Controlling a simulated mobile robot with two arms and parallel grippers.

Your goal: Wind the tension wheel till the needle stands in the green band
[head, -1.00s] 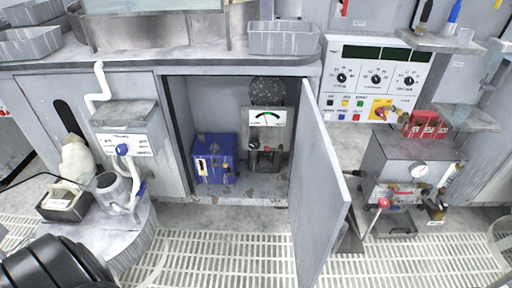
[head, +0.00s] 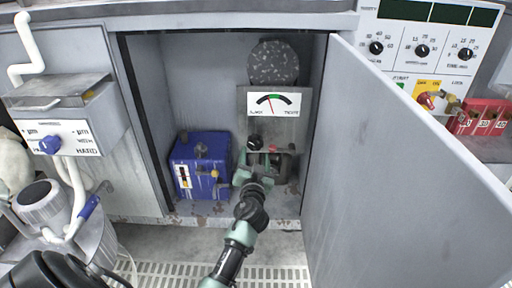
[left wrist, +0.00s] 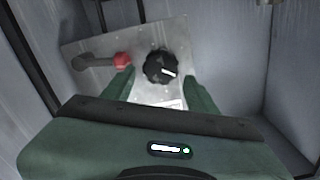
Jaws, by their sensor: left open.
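The tension gauge (head: 273,103) is on a grey unit inside the open cabinet. Its red needle leans a little left of upright, towards the slack side; the dial is too small to place it surely against the green band. The tension wheel is the black knob (head: 254,141) below the gauge; in the left wrist view the knob (left wrist: 161,67) shows a white mark. My left gripper (head: 250,165) is open in front of it. In the left wrist view its green fingers (left wrist: 160,88) stand either side of the knob's near part; contact cannot be told. My right gripper is not in view.
A red-tipped lever (left wrist: 121,60) sits close left of the knob in the left wrist view. A blue box (head: 203,165) stands left of the unit. The open cabinet door (head: 410,170) blocks the right side. A dark speckled disc (head: 273,62) is behind the gauge.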

